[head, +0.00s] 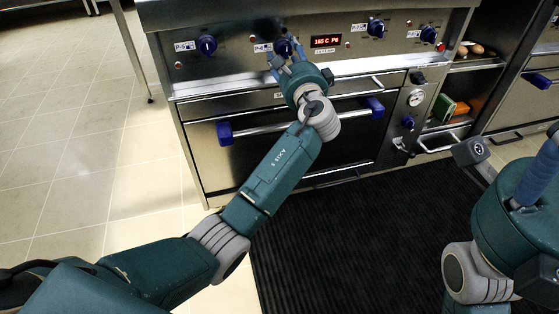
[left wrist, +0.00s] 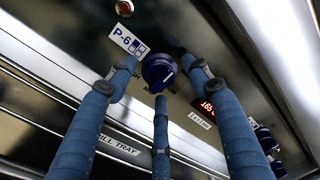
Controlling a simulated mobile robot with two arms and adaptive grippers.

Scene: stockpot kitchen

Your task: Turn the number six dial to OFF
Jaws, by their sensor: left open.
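The number six dial (head: 283,45) is a round dark blue knob on the steel stove front, beside the P-6 label (head: 262,47). In the left wrist view, the same dial (left wrist: 158,69) sits between my fingertips, next to its P-6 label (left wrist: 128,41). A pale pointer mark shows on it, but I cannot read its setting. My left gripper (head: 282,60) is open, its three blue fingers (left wrist: 158,82) spread around the dial. I cannot tell whether any finger touches it.
Other blue dials are at P-5 (head: 207,45) and right of the red display (head: 326,41). An oven handle with blue ends (head: 224,133) juts out below the panel. A dark ribbed mat (head: 350,235) covers the floor in front. An open shelf (head: 462,90) stands right.

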